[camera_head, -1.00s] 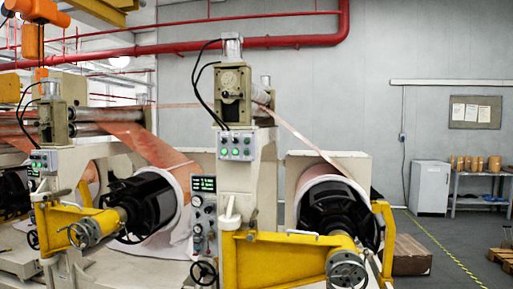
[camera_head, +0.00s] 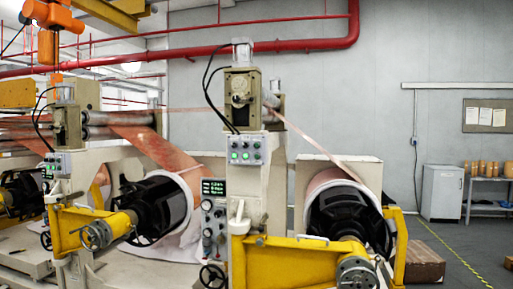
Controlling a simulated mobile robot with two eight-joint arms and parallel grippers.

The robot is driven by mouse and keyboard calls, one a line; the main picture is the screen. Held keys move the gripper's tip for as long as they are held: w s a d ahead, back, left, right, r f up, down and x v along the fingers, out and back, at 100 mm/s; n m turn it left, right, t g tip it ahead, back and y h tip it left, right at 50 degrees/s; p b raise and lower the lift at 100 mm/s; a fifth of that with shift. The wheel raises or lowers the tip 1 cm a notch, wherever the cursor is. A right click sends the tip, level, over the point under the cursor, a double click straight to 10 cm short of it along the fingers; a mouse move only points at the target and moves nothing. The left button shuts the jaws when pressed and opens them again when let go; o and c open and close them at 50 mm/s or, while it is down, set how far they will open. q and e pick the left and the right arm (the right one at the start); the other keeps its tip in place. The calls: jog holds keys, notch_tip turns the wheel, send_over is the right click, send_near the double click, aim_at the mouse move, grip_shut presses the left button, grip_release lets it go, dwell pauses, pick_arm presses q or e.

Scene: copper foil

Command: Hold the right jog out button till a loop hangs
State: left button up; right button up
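A button panel (camera_head: 246,149) with small green-lit buttons sits on the upper front of the cream machine column in the middle. A similar button panel (camera_head: 57,164) is on the column at the left. The labels are too small to read, so I cannot tell which button is the jog out button. A copper foil strip (camera_head: 305,137) slants from the top rollers down to the right roll (camera_head: 336,178), looking taut. A wider copper foil sheet (camera_head: 155,150) runs down to the left roll (camera_head: 186,187). Neither of my grippers is in view.
Yellow arms with handwheels (camera_head: 357,273) stick out in front of both rolls. A gauge panel (camera_head: 213,217) is below the middle buttons.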

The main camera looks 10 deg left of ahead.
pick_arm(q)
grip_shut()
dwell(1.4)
